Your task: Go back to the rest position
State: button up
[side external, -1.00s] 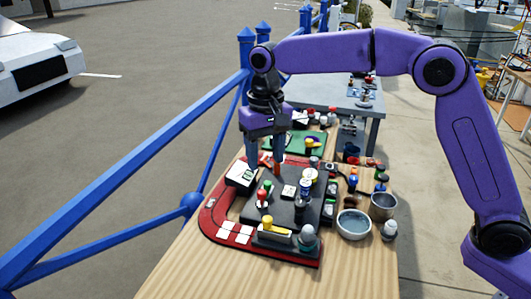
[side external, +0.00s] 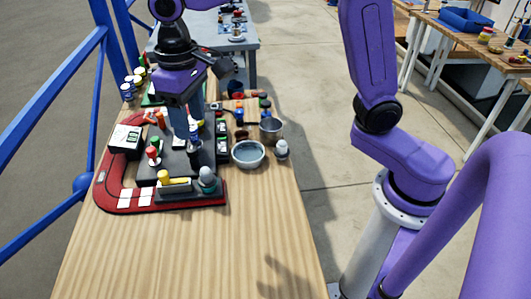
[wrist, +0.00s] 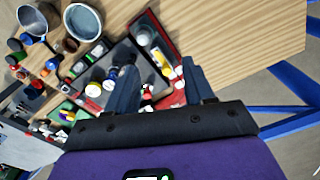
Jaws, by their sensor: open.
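My gripper (side external: 188,132) hangs fingers-down above the black console (side external: 150,170) on the wooden table. In the wrist view my gripper (wrist: 158,68) shows its two blue fingers spread apart, with nothing held between them. The console has a red border (side external: 105,188), a red-topped lever (side external: 153,152), a yellow handle (side external: 174,182) and a grey round knob (side external: 207,178). A white box with a dark display (side external: 126,137) is at its left. My fingers hide part of the console's middle, and I cannot tell their exact height above it.
A grey-blue bowl (side external: 248,154), a metal cup (side external: 271,131) and a small white-topped item (side external: 282,150) stand right of the console. Several small items are crowded behind. A blue railing (side external: 60,105) runs along the left. The table's front (side external: 190,255) is clear.

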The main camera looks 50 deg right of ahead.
jog(key=s+d+f+n, duration=0.3)
jog(key=s+d, duration=0.5)
jog(key=s, duration=0.3)
jog(key=s+d+f+n, duration=0.3)
jog(key=s+d+n, duration=0.2)
jog(key=s+d, duration=0.4)
jog(key=s, duration=0.3)
